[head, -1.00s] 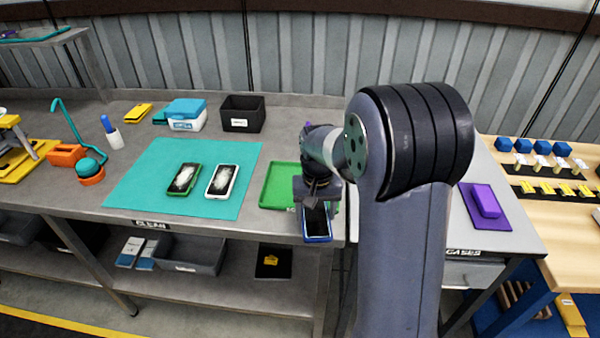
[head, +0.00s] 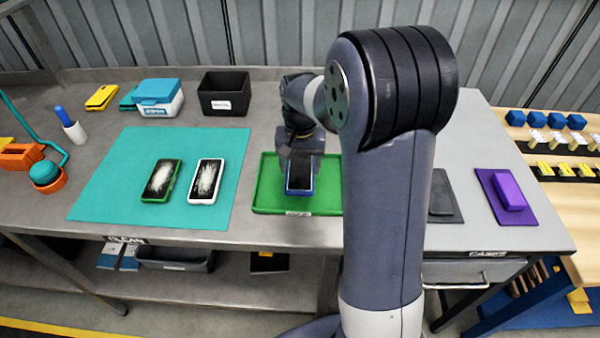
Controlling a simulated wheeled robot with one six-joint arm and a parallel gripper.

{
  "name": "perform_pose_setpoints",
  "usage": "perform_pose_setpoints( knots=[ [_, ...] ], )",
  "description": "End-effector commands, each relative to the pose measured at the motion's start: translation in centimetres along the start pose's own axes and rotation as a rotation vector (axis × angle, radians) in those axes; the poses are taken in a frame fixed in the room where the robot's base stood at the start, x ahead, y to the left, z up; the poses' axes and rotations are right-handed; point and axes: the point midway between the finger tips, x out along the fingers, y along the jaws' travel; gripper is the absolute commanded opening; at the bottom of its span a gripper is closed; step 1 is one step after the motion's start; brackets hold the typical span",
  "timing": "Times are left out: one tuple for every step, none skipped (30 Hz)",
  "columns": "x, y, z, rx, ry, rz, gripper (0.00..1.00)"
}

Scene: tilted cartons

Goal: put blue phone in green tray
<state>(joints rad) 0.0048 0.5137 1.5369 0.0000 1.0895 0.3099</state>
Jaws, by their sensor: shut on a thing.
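I cannot tell whether the phone's lower end touches the tray floor. My arm hides the tray's right side.
A teal mat (head: 110,185) to the left bears a green phone (head: 161,181) and a white phone (head: 206,181). A black bin (head: 224,93) and a blue-lidded box (head: 159,97) stand behind. A purple case (head: 509,191) lies at right.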

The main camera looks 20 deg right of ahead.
Motion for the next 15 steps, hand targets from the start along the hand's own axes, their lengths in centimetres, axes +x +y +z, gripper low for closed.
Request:
perform_pose_setpoints(
  knots=[
    [0.7,0.0,0.1,0.0,-0.004,0.001,0.33],
    [1.1,0.0,0.1,0.0,-0.004,0.001,0.33],
    [1.8,0.0,0.1,0.0,-0.005,0.002,0.33],
    [2.2,0.0,0.1,0.0,-0.005,0.002,0.33],
    [2.6,0.0,0.1,0.0,-0.004,0.001,0.33],
    [3.0,0.0,0.1,0.0,-0.004,0.001,0.33],
    [3.3,0.0,0.1,0.0,-0.002,0.001,0.33],
    [3.4,0.0,0.0,0.0,-0.002,0.0,0.33],
    [3.5,0.0,0.0,0.0,-0.001,0.0,0.33],
    [3.5,0.0,0.0,0.0,0.0,0.0,0.33],
    [3.5,0.0,0.0,-0.001,0.0,0.0,0.33],
    [3.5,0.0,0.0,-0.001,0.0,0.0,0.33],
    [3.5,0.0,0.0,-0.001,0.0,0.0,0.33],
    [3.5,0.0,0.0,-0.001,0.0,0.0,0.33],
    [3.5,0.0,0.0,-0.001,0.0,0.0,0.33]
  ],
)
